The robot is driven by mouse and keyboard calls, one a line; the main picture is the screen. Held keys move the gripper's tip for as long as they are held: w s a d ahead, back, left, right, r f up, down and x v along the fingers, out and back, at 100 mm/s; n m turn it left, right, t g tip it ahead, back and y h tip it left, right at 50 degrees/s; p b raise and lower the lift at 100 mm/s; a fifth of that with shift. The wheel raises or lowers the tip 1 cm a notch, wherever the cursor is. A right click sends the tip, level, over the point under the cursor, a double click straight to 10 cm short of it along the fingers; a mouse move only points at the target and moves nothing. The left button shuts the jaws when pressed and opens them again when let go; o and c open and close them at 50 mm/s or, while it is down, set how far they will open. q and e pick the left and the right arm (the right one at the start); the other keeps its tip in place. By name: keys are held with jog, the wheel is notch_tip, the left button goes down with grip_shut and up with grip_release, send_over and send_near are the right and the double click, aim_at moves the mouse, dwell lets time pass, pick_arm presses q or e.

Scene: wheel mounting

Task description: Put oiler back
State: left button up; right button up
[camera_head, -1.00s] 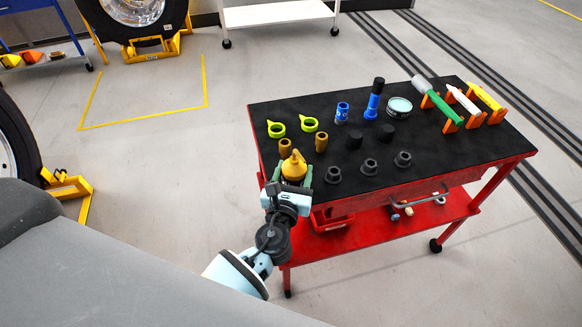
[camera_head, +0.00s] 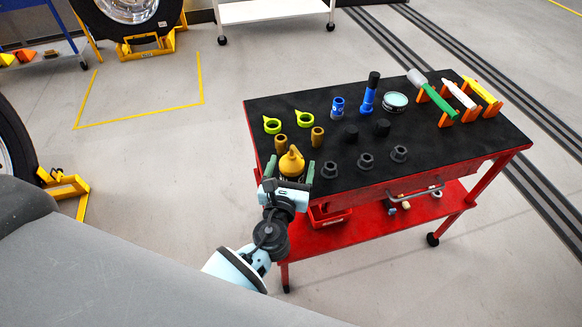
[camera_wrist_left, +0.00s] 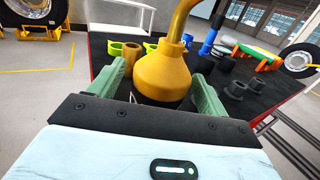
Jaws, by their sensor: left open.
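The yellow oiler (camera_head: 291,162) stands upright at the near left corner of the black cart top. It also shows in the left wrist view (camera_wrist_left: 162,72), its spout pointing up and cut off by the top edge. My left gripper (camera_head: 292,172) is open, with one green finger on each side of the oiler. In the left wrist view gaps show between the fingers (camera_wrist_left: 160,92) and the oiler's body. The oiler's dark base is partly hidden by the gripper. My right gripper is not in view.
The red cart (camera_head: 400,165) also carries yellow-green rings (camera_head: 272,125), brown sleeves (camera_head: 317,137), black sockets (camera_head: 365,161), blue items (camera_head: 369,95), a round tin (camera_head: 395,102) and tools in orange holders (camera_head: 440,100). The dark sockets stand close right of the gripper.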

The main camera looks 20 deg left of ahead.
pick_arm(q)
jog(key=s+d, duration=0.1)
jog(key=s, duration=1)
jog(key=shift+s+d+b, duration=0.2)
jog(key=shift+s+b, duration=0.2)
jog(key=shift+b, duration=0.05)
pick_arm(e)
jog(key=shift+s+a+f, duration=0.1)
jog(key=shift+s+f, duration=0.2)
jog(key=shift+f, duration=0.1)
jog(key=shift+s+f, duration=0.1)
